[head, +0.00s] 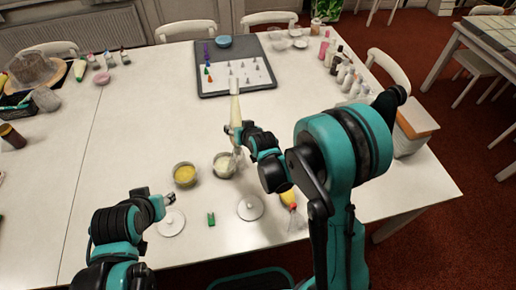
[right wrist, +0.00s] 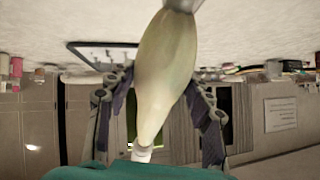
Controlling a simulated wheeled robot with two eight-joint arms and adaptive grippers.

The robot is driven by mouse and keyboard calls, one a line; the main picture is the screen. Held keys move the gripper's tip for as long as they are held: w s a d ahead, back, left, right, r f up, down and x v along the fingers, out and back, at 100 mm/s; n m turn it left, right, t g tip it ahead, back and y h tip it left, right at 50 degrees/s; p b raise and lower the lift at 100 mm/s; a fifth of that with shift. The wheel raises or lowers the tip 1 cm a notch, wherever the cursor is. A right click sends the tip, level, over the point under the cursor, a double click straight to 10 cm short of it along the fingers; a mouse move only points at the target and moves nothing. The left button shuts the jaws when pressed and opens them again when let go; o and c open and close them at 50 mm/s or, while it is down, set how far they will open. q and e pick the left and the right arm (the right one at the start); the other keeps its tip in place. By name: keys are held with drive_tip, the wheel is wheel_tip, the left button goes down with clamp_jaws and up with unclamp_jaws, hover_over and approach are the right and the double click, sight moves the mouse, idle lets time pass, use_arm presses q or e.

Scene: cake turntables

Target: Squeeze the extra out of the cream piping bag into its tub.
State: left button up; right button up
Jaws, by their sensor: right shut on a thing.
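The cream piping bag (head: 235,108) is pale and stands roughly upright in my right gripper (head: 243,136). In the right wrist view the bag (right wrist: 165,65) lies between the two fingers (right wrist: 160,110), which press on its sides. Its lower end is near the right rim of a tub of pale cream (head: 224,168); whether it is over the opening I cannot tell. A tub of yellow filling (head: 185,177) stands just left of it. My left gripper (head: 155,200) is low at the left, empty, its fingers apart.
Two round white turntables (head: 171,222) (head: 250,208) stand in front, with a small green item (head: 211,219) between them. A yellow bag (head: 289,198) lies right of them. A dark tray (head: 212,88) with nozzles lies behind. Bottles (head: 345,75) line the right edge. The left-centre table is clear.

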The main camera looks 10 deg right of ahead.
drive_tip(key=w+a+r+t, duration=0.3)
drive_tip(key=a+r, duration=0.1)
drive_tip(key=r, duration=0.1)
use_arm(q)
drive_tip(key=f+b, duration=0.3)
drive_tip(key=shift+w+f+b, duration=0.3)
drive_tip(key=shift+f+b, duration=0.05)
drive_tip(key=shift+f, duration=0.05)
use_arm(e)
drive_tip(key=shift+y, duration=0.4)
wheel_tip(320, 180, down, 4)
drive_tip(key=shift+s+f, duration=0.15)
drive_tip(key=shift+f, duration=0.1)
drive_tip(key=shift+o, duration=0.9)
drive_tip(key=c, duration=0.9)
drive_tip(key=o, duration=0.4)
drive_tip(key=shift+c, duration=0.2)
